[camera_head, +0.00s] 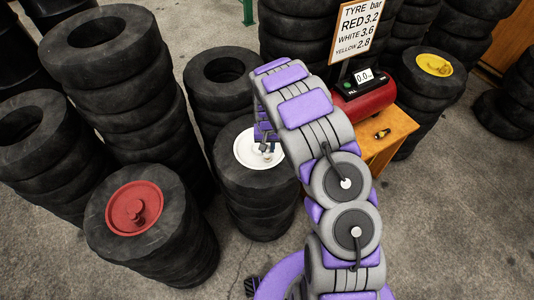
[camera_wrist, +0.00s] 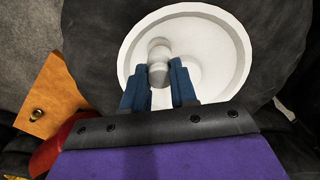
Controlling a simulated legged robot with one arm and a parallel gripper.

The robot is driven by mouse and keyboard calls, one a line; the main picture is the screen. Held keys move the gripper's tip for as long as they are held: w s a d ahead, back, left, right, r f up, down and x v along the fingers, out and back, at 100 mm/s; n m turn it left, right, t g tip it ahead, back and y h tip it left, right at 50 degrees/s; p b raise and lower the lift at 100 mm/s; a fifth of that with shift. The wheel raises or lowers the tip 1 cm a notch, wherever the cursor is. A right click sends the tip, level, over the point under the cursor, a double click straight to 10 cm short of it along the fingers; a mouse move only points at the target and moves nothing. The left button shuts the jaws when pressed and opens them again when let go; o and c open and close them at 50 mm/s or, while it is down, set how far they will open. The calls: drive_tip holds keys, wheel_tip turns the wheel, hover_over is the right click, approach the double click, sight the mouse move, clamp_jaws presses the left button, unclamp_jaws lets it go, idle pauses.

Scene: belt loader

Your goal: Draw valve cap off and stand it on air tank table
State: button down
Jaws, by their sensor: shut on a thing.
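A pale grey-white valve cap (camera_wrist: 158,73) shows between the blue fingertips of my gripper (camera_wrist: 159,88) in the wrist view. The gripper is shut on it over the white wheel disc (camera_wrist: 215,40). I cannot tell whether the cap is still seated on its valve. In the head view my gripper (camera_head: 267,150) is low over the white disc (camera_head: 246,155) on a tyre stack, partly hidden by my arm. The orange air tank table (camera_head: 393,140) stands to the right; its edge also shows in the wrist view (camera_wrist: 50,85).
A red air tank (camera_head: 368,101) with a gauge reading 0.0 sits on the table, with a small yellow-and-black fitting (camera_head: 381,133) in front. A pressure sign (camera_head: 356,30) stands behind. Tyre stacks with red (camera_head: 134,207) and yellow (camera_head: 434,65) discs stand either side.

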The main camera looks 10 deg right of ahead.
drive_tip(key=shift+r+p, duration=0.35)
drive_tip(key=shift+r, duration=0.95)
